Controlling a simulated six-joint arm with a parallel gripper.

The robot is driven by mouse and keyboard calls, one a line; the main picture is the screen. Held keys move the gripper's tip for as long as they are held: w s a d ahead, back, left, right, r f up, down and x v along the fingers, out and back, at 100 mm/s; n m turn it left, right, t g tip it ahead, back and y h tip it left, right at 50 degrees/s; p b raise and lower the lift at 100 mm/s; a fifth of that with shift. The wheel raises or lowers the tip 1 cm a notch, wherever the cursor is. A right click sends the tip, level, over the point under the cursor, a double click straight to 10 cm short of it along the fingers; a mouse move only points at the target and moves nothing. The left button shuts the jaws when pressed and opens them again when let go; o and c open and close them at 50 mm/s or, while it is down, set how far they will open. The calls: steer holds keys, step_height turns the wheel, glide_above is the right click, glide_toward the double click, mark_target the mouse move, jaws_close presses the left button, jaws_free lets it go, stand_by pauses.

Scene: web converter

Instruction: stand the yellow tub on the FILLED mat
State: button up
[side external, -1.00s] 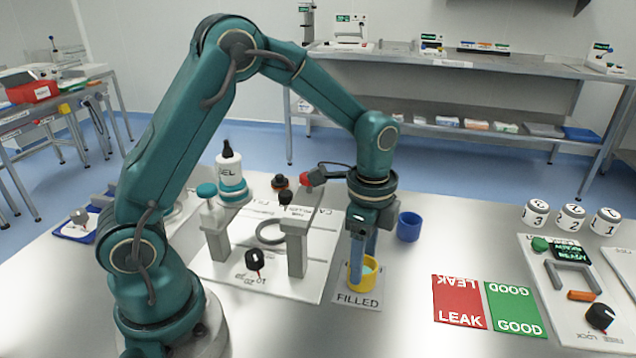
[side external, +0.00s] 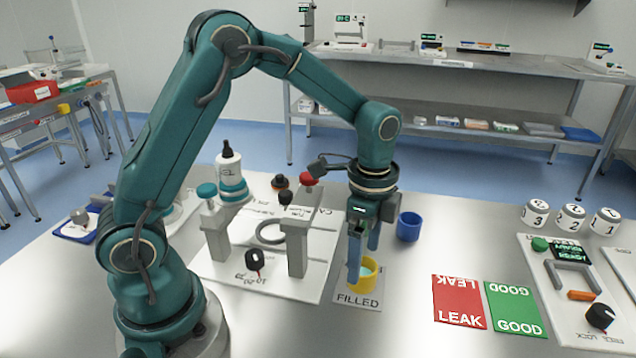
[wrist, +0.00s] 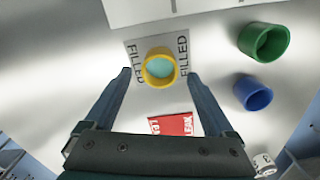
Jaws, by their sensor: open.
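The yellow tub (side external: 369,279) stands upright on the FILLED mat (side external: 350,301), with pale blue-green content showing inside. In the wrist view the yellow tub (wrist: 159,68) sits near the middle of the FILLED mat (wrist: 134,47), whose lettering shows on both sides of it. My gripper (side external: 362,262) is open, its fingers just above and around the tub's near side in the side view. In the wrist view my gripper (wrist: 159,73) has its fingers wide apart, with a clear gap on each side of the tub.
A blue tub (side external: 409,226) stands behind the mat, and a green tub (wrist: 264,42) shows in the wrist view. The filling stand (side external: 297,245) is close on the left. Red LEAK (side external: 459,302) and green GOOD (side external: 515,308) mats lie right, with bare table between.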

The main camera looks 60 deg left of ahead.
step_height(320, 180, up, 10)
steer(key=s+a+n+t, duration=0.1)
steer(key=s+n+t, duration=0.4)
steer(key=s+n, duration=0.7)
steer(key=shift+s+r+t, duration=0.3)
steer(key=shift+s+r, duration=0.15)
steer(key=shift+s, duration=0.5)
stand_by(0.4)
